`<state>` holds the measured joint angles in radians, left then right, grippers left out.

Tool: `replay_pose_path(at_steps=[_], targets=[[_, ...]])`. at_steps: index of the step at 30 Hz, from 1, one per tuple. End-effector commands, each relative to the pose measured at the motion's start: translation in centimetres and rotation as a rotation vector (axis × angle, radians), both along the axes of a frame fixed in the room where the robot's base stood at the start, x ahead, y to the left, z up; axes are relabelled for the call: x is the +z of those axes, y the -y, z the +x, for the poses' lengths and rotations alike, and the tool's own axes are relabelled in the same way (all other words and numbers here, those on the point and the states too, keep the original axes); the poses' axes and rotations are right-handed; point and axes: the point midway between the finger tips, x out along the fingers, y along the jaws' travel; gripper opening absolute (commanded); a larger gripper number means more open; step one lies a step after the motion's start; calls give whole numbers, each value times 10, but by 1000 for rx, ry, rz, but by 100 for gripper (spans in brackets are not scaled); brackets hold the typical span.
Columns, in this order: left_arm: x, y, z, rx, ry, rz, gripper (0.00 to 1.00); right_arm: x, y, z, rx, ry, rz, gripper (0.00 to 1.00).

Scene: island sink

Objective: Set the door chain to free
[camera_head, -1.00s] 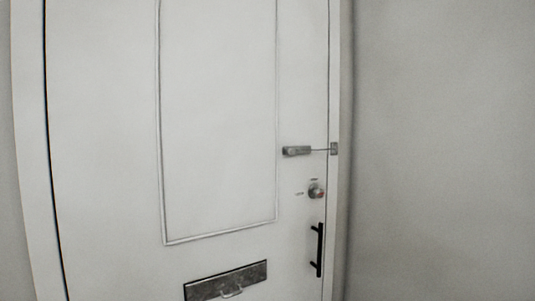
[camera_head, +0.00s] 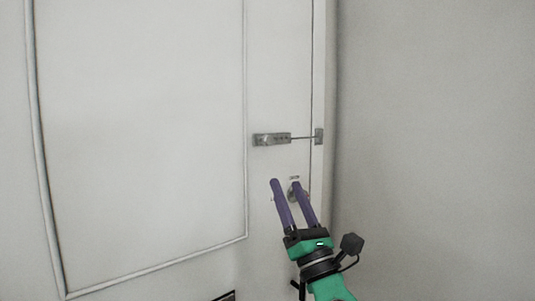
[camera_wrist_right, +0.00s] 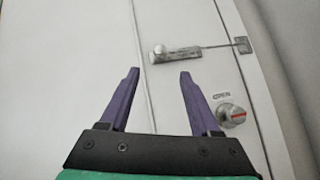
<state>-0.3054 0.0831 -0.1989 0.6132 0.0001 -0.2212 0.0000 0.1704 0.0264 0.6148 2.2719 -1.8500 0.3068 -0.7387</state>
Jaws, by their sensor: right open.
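The door chain (camera_head: 303,138) runs from a grey slide plate (camera_head: 272,139) on the white door to a small bracket (camera_head: 319,136) on the frame at the right. The right wrist view shows the slide plate (camera_wrist_right: 180,54) with a round knob (camera_wrist_right: 160,50) at its left end, and the chain (camera_wrist_right: 218,44) reaching the bracket (camera_wrist_right: 242,45). My right gripper (camera_head: 285,182) is open and empty, below the chain in the head view. In the right wrist view its fingers (camera_wrist_right: 158,75) are apart, just below the slide plate. My left gripper is not in view.
A round lock with a red mark (camera_wrist_right: 231,115) sits below the chain, under an "OPEN" label (camera_wrist_right: 221,96); my right fingers partly cover it in the head view. The door (camera_head: 140,130) looks closed. A bare grey wall (camera_head: 430,150) stands to the right.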

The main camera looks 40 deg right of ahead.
Motion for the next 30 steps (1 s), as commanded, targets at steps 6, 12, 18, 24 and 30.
replay_pose_path(at_steps=[6, 12, 18, 24, 30], targets=[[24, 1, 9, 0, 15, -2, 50, 34, 8, 28, -2, -1, -4, 64], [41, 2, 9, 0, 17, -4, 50, 70, 19, 67, 1, -1, -1, 64], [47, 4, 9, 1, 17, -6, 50, 93, 26, 95, 1, -3, -1, 64], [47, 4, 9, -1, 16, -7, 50, 98, 28, 102, 1, -3, 0, 64], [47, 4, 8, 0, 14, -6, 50, 97, 28, 101, 1, -3, 1, 41]])
